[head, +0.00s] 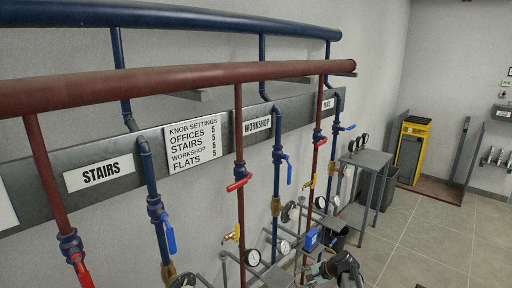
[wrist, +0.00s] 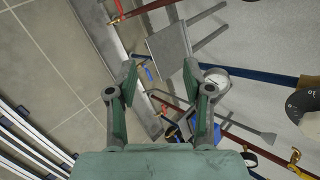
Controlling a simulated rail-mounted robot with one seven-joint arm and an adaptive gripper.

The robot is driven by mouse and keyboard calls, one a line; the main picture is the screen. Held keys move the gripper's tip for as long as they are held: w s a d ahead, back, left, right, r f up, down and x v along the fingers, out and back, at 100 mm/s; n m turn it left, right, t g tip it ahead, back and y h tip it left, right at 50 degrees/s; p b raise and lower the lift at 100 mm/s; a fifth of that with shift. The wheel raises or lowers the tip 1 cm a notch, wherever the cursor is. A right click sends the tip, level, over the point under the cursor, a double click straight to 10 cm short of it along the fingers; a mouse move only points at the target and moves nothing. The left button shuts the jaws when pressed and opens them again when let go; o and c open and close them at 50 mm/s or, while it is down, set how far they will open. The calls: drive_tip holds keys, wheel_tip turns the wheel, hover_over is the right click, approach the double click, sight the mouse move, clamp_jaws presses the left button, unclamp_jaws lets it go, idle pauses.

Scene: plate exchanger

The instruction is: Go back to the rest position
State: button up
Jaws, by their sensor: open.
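My gripper (wrist: 160,82) fills the lower middle of the wrist view. Its two green-lined fingers are spread apart with nothing between them. In the head view my gripper (head: 338,268) shows as a dark shape at the bottom edge, right of the pipes. It is partly cut off, and its fingers are hard to make out there. Behind the fingers in the wrist view lie a grey table top (wrist: 170,45), pipes and a round gauge (wrist: 217,80).
Red pipes (head: 240,150) and blue pipes (head: 277,180) with lever valves line the wall at left. A sign board (head: 195,143) lists knob settings. A grey metal table (head: 366,158) and a yellow cabinet (head: 411,145) stand further back. The tiled floor (head: 430,240) at right is clear.

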drive_tip(key=s+a+f+n+g+h, duration=0.1)
drive_tip(key=s+f+n+g, duration=0.1)
drive_tip(key=s+f, duration=0.55)
drive_tip(key=s+f+n+g+h, duration=0.25)
drive_tip(key=s+f, duration=0.25)
drive_tip(key=s, duration=0.6)
drive_tip(key=s+a+f+n+g, duration=0.1)
drive_tip(key=s+f+n, duration=0.2)
drive_tip(key=s+f, duration=0.45)
drive_tip(key=s+f+n+g+h, duration=0.2)
drive_tip(key=s, duration=1.3)
drive_tip(key=s+f+n+g+h, duration=0.2)
drive_tip(key=s+g, duration=0.1)
drive_tip(key=s, duration=1.3)
drive_tip(key=shift+a+f+g+b, duration=0.2)
drive_tip(key=shift+a+g+b, duration=0.1)
drive_tip(key=shift+g+b, duration=0.1)
